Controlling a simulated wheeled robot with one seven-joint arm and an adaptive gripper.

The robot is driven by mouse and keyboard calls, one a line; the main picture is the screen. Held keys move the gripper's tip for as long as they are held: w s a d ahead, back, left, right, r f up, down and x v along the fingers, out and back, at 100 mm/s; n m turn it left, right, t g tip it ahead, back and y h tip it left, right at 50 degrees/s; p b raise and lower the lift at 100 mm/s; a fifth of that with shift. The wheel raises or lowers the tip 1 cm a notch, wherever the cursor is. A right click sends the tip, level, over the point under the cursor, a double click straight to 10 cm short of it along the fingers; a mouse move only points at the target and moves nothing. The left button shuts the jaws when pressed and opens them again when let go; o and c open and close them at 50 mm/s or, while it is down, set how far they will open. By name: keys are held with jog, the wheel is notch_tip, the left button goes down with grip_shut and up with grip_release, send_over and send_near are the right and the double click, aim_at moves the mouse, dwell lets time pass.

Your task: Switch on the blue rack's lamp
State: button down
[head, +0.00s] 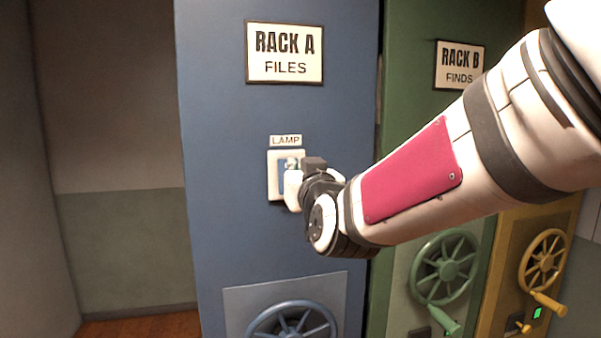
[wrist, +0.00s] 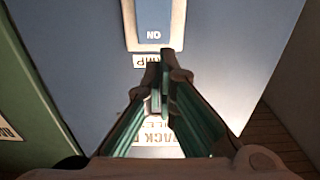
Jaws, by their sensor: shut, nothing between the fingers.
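The blue rack (head: 225,140) carries a "RACK A FILES" sign and a small "LAMP" label (head: 286,140). Under the label is a white-framed switch (head: 272,180) with a blue rocker, partly hidden by my gripper (head: 292,165) in the head view. In the wrist view, which is upside down, the rocker (wrist: 154,14) shows "ON" at its end nearest the label. My gripper (wrist: 164,54) is shut and empty, its tips over the label's edge near the switch frame. I cannot tell whether the tips touch, or which way the rocker is tipped.
A blue handwheel (head: 292,322) sits low on the blue rack. To the right stand a green rack with a "RACK B FINDS" sign (head: 460,64) and green handwheel (head: 444,267), and a yellow rack with a handwheel (head: 544,262). Open floor (head: 140,325) lies at the left.

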jog(key=v, duration=0.6)
jog(key=shift+r, duration=0.55)
jog(key=s+d+f+m+g+h, duration=0.1)
jog(key=s+d+f+g, duration=0.3)
jog(key=s, duration=0.4)
jog(key=s+d+f+m+g+h, duration=0.1)
jog(key=s+d+f+g+h, duration=0.1)
jog(key=s+d+f+g, duration=0.2)
jog(key=s+d+f+m+g+h, duration=0.1)
jog(key=s+d+f+g, duration=0.3)
jog(key=s+d+f, duration=0.4)
jog(key=s+d+h, duration=0.1)
jog(key=s+d, duration=0.2)
jog(key=s, duration=0.2)
jog(key=shift+s+d+f, duration=0.2)
jog(key=shift+d+f, duration=0.1)
jog(key=shift+f, duration=0.05)
jog(key=shift+a, duration=0.1)
